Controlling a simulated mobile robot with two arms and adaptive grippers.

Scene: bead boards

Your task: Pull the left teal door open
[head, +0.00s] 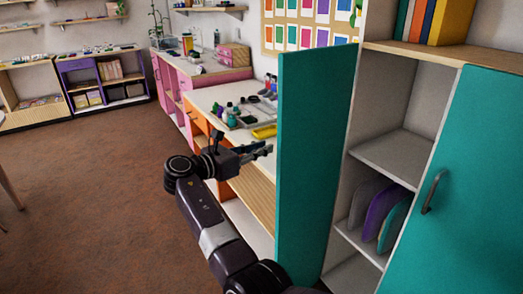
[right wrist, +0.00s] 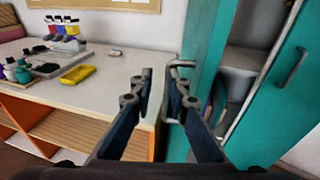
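The left teal door (head: 312,160) stands swung open, out from the cabinet, so the shelves behind it show. It also shows in the right wrist view (right wrist: 207,50). Its grey handle (right wrist: 181,63) sticks out on the door's outer face. My right gripper (head: 268,150) is beside that outer face in the head view. In the right wrist view its two fingers (right wrist: 160,76) are apart; the handle is close by the right finger, which partly hides it. I cannot tell whether they touch. The right teal door (head: 455,190) is shut. My left gripper is not in view.
The open compartment holds grey, purple and teal rounded pieces (head: 380,212). Books (head: 436,20) stand on top of the cabinet. A white desk (right wrist: 115,75) with bottles and a yellow tray (right wrist: 77,75) is left of the door. The brown floor (head: 90,190) at left is clear.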

